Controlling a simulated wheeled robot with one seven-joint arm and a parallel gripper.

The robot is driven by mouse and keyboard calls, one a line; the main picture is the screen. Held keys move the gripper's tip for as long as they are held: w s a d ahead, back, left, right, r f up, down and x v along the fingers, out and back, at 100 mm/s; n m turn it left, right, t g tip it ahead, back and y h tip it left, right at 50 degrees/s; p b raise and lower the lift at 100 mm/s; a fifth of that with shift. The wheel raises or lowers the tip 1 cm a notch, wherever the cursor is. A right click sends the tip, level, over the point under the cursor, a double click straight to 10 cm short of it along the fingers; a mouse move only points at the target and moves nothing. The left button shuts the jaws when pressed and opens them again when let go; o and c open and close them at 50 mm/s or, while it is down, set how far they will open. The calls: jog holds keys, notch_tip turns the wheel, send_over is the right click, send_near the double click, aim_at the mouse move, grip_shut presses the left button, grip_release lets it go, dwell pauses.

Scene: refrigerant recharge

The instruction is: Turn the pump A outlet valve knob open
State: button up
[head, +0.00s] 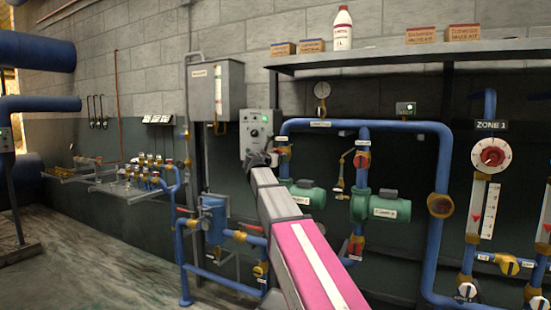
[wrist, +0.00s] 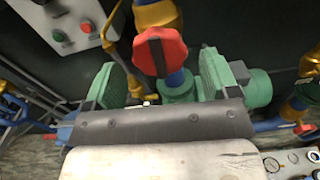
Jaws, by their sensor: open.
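A red valve knob (wrist: 160,50) fills the top centre of the wrist view, on a blue pipe above a green pump flange. It also shows in the head view (head: 283,151), on the left pump's riser, just right of my gripper (head: 262,158). In the wrist view my gripper (wrist: 158,62) is open, with one ribbed green finger pad on each side of the knob in the picture. I see no contact; how deep the knob sits between the fingers is unclear. The left green pump (head: 305,195) is partly hidden by my arm.
A grey control box (head: 257,132) with buttons is close to my gripper. Blue pipework (head: 400,125) runs above the pumps. A second green pump (head: 385,208) with its own red knob (head: 362,160) stands to the right. A shelf (head: 410,56) is above.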

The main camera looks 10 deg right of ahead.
jog(key=v, duration=0.6)
jog(key=s+d+f+m+g+y, duration=0.1)
jog(key=s+d+f+m+g, duration=0.2)
jog(key=f, duration=0.8)
jog(key=s+d+f+m+g+y, duration=0.1)
jog(key=s+f+m+g+y, duration=0.15)
jog(key=f+m, duration=0.6)
jog(key=s+d+f+m+g+y, duration=0.15)
jog(key=s+f, duration=0.25)
jog(key=f, duration=0.9)
jog(key=s+a+f+m+g+y, duration=0.1)
jog(key=s+f+m+g+y, duration=0.4)
jog(key=s+f+m, duration=1)
jog(key=s+f+g, duration=0.2)
jog(key=s+f, duration=0.4)
jog(key=f, duration=0.2)
jog(key=shift+s+g+y, duration=0.3)
jog(key=shift+s, duration=0.05)
jog(key=shift+a, duration=0.1)
